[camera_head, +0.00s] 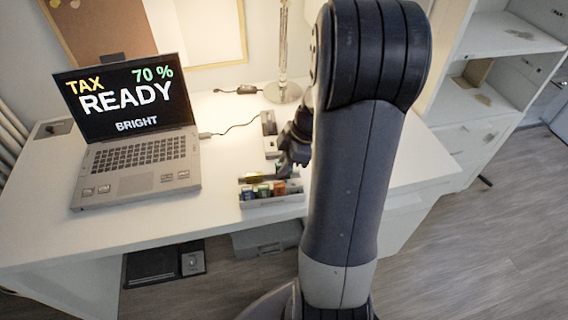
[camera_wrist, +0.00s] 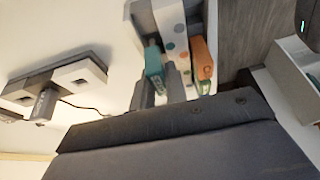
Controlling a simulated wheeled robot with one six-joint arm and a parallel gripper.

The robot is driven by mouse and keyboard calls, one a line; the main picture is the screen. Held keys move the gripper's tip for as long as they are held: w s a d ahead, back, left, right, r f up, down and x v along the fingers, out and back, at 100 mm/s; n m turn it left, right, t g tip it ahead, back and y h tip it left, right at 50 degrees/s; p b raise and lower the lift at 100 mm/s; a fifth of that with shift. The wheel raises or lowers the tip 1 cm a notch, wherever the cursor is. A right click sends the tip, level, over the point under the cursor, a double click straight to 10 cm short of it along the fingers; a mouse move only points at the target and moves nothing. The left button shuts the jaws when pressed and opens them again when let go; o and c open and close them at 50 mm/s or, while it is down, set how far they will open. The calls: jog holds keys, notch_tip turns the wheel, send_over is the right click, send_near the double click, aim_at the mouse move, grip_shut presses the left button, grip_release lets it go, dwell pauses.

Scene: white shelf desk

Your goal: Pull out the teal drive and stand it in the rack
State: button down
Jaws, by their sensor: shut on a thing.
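The teal drive (camera_wrist: 154,68) is between the two fingers of my gripper (camera_wrist: 160,88) in the wrist view, and the gripper is shut on it. It is held right beside the pale rack (camera_wrist: 166,14) with coloured dots; I cannot tell whether it touches the rack. An orange drive (camera_wrist: 202,62) is close to its right. In the head view, my gripper (camera_head: 291,160) is just above and behind the rack (camera_head: 268,203), which holds blue (camera_head: 249,193), green (camera_head: 264,190) and orange drives. My arm hides the area right of the rack.
A grey and white hub (camera_head: 269,133) stands behind the rack, with a cable running left; it also shows in the wrist view (camera_wrist: 72,76). An open laptop (camera_head: 135,165) fills the desk's left. A lamp base (camera_head: 283,93) stands behind. The desk's front edge is close to the rack.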

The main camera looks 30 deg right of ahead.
jog(key=shift+f+b, duration=0.8)
jog(key=shift+f, duration=0.05)
jog(key=c, duration=1.3)
grip_release()
jog(key=shift+c, duration=0.2)
jog(key=p+v, duration=0.1)
jog(key=v, duration=1)
jog(key=shift+f, duration=0.15)
jog(key=x, duration=1)
jog(key=shift+w+a+f+b, duration=0.1)
jog(key=shift+a+f+b, duration=0.1)
jog(key=shift+b, duration=0.15)
jog(key=shift+r+p, duration=0.3)
jog(key=shift+f, duration=0.15)
